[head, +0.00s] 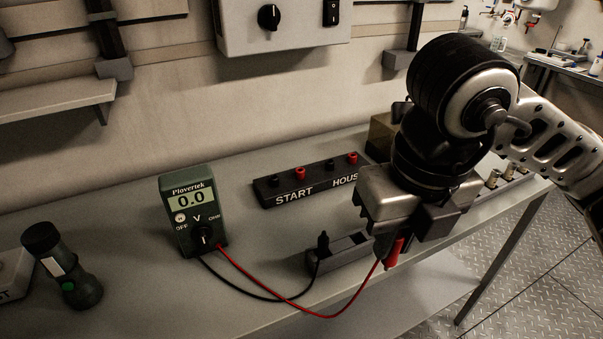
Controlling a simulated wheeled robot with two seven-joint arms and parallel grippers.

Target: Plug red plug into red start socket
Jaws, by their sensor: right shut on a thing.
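The socket block (266,193) lies on the bench with START and HOUSE labels. The red start socket (300,174) shows above the START label, right of a black socket (275,181). My right gripper (399,236) is shut on the red plug (394,254), which points down, slightly tilted, over the bench's front part. It is to the right of and nearer than the socket block, apart from it. The red lead (300,307) runs from the plug to the multimeter (193,211), which reads 0.0. My left gripper is out of view.
A black plug (323,244) stands upright in a grey holder (345,252) left of my right gripper. A flashlight (62,262) stands at the left. A control box (285,22) hangs on the wall. My right arm hides the bench behind it.

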